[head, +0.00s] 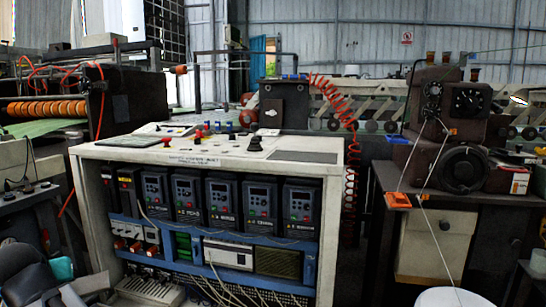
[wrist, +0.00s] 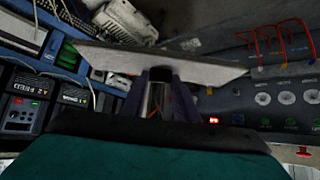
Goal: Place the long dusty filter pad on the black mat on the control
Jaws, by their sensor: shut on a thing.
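The long filter pad (wrist: 207,71) is a flat, pale grey strip lying across the middle of the wrist view. My gripper (wrist: 160,77) is shut on it near its middle, and the fingers hide part of it. The pad is held up in front of the blue control rack and appears apart from it. In the head view, a dark flat rectangle (head: 304,157), which looks like the black mat, lies bare on the right part of the white control cabinet's top (head: 215,151). My dark and teal arm shows at the lower left there; the fingertips are not clear.
A dark machine (head: 455,125) stands further right.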

